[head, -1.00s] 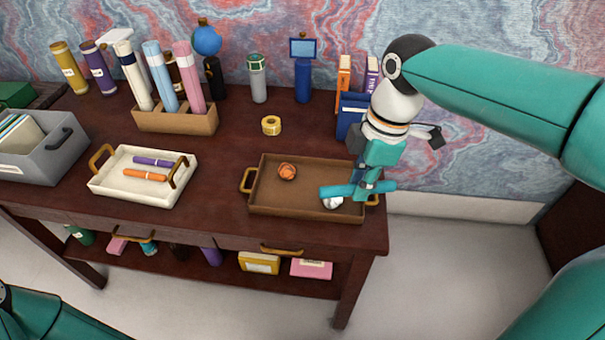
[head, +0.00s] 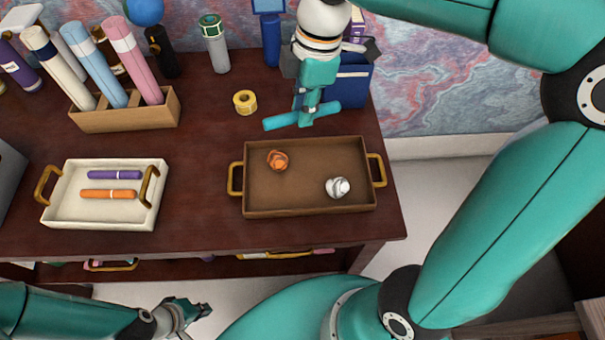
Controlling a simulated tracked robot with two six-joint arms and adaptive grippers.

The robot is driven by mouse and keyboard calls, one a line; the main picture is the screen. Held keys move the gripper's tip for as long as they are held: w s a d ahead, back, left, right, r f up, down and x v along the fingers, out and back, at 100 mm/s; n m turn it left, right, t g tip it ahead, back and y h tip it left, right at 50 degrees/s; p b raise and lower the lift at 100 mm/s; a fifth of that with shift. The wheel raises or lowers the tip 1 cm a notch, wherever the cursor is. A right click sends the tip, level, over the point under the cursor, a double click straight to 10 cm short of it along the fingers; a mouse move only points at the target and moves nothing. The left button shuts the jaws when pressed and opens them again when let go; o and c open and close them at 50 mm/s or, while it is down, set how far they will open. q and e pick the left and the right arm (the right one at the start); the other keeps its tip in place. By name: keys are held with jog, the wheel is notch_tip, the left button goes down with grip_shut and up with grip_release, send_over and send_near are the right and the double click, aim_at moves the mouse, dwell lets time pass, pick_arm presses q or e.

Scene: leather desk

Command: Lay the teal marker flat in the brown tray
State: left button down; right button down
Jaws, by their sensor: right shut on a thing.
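The teal marker (head: 281,121) is held sideways, roughly level, in my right gripper (head: 306,117). My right gripper is shut on it near its middle, and the marker shows beyond the back edge of the brown tray in the picture. The brown tray (head: 309,206) stands near the desk's right front, with gold handles at both ends. In it lie an orange crumpled ball (head: 277,160) and a white-silver crumpled ball (head: 338,188). My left gripper (head: 203,309) is low, in front of the desk, away from the tray; its jaw opening is unclear.
A white tray (head: 62,211) with a purple marker (head: 114,175) and an orange marker (head: 108,194) stands left of the brown tray. A yellow tape roll (head: 245,102) lies behind. A wooden holder (head: 128,118) with tall tubes and a blue box (head: 350,82) stand further back.

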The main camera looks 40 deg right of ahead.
aim_at(305, 177)
jog(key=shift+s+d, duration=0.15)
jog(key=shift+d, duration=0.05)
jog(key=shift+d+f, duration=0.1)
jog(key=m+b, duration=0.1)
jog(key=b, duration=0.1)
jog(key=f+m+b, duration=0.1)
jog(key=b, duration=0.2)
jog(key=shift+s+m+t+b, duration=0.1)
jog(key=shift+m+t+b, duration=0.2)
jog(key=shift+b, duration=0.05)
jog(key=shift+f, duration=0.15)
notch_tip(305, 177, down, 19)
jog(key=b, duration=0.3)
jog(key=shift+f, duration=0.1)
jog(key=c, duration=1)
grip_release()
jog(key=shift+c, duration=0.2)
